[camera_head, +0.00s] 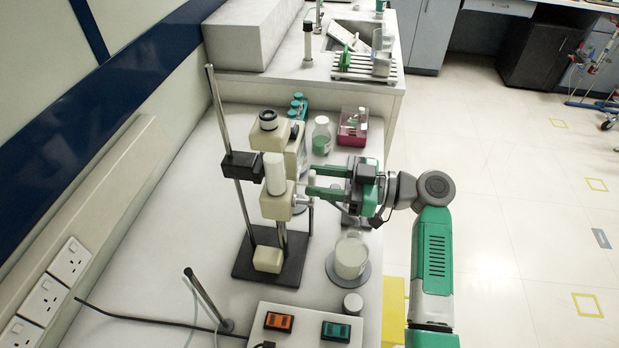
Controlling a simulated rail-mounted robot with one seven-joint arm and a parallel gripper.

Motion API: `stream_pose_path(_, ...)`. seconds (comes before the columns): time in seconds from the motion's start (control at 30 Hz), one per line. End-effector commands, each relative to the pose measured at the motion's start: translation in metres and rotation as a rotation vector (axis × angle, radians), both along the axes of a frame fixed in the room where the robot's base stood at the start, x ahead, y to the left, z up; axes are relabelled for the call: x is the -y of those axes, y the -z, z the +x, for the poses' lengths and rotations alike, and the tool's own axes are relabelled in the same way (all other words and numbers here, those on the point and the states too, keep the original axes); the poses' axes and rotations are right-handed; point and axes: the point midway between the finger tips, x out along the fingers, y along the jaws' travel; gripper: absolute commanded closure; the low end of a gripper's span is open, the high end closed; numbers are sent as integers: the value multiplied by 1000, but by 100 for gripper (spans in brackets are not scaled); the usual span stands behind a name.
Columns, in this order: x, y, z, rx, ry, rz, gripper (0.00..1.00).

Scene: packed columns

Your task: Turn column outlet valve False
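A cream column (275,173) stands upright in a holder on a metal stand with a dark base. Its lower block (277,206) has a small pale outlet fitting (303,200) on its right side, which looks like the valve. My gripper (312,181) reaches in from the right, level with this side of the column. Its two green fingers point left and stand apart, one above the other in the picture. A small pale piece shows between the fingertips. I cannot tell whether the fingers touch it or the valve.
A white beaker (351,256) stands on a round grey plate in front of my gripper. A capped bottle (321,136) and a pink rack (352,128) stand behind it. A switch box (305,322) is at the front. The left bench top is mostly clear.

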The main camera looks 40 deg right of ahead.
Motion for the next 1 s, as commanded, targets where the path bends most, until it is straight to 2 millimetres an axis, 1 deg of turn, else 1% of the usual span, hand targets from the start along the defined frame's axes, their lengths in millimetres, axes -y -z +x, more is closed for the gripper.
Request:
stream_pose_path(0.1,-8,0,12,0,0,0,60)
stream_pose_path(0.2,-12,0,16,0,1,0,60)
stream_pose_path(0.43,-12,0,17,-1,2,1,60)
stream_pose_path(0.47,-12,0,17,-1,2,1,64)
stream_pose_path(0.5,-12,0,17,-1,2,1,72)
stream_pose_path(0.63,-12,0,17,0,2,0,97)
stream_pose_path(0.67,-12,0,17,-1,2,1,100)
stream_pose_path(1.0,-9,3,14,15,12,-21,100)
